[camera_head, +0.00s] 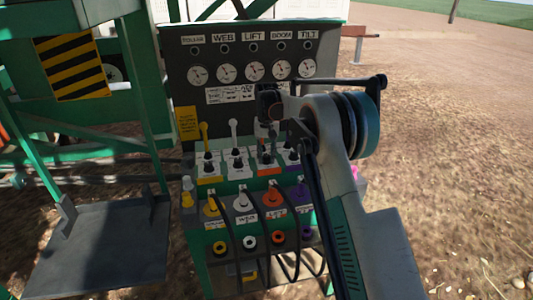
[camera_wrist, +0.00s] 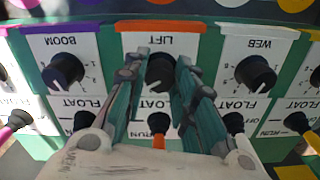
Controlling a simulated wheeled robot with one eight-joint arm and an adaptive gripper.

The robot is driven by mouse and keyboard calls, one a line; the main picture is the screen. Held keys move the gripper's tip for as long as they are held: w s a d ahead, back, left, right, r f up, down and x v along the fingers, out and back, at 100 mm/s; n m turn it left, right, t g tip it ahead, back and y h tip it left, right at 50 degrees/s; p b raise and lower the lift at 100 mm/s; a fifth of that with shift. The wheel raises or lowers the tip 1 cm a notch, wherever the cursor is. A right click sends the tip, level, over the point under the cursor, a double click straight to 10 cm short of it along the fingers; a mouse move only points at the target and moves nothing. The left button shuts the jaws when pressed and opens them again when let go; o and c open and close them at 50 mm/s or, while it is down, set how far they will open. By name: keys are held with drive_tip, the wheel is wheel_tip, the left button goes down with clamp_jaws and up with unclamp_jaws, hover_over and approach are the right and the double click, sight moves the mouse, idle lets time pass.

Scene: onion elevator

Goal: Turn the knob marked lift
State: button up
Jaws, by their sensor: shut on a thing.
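The lift knob (camera_wrist: 160,72) is black and round, on a white plate marked LIFT that shows upside down in the wrist view. My gripper (camera_wrist: 162,60) has one finger on each side of this knob and is shut on it. In the head view my gripper (camera_head: 270,132) reaches down to the control panel at the orange lift column, and my arm partly hides that spot. The boom knob (camera_wrist: 63,70) is to the left and the web knob (camera_wrist: 256,73) to the right in the wrist view, both clear of the fingers.
A yellow lever (camera_head: 204,135) and a white lever (camera_head: 233,131) stand left of my gripper. Gauges (camera_head: 227,73) line the dark upright panel behind. Coloured hose fittings (camera_head: 242,202) and black hoses are below. A green frame (camera_head: 140,90) stands at left; open dirt ground lies right.

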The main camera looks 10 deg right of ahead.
sight(267, 155)
idle(0.4)
drive_tip(key=o, duration=1.1)
drive_tip(key=shift+r, duration=0.15)
wheel_tip(267, 155, up, 12)
drive_tip(key=shift+f, duration=0.15)
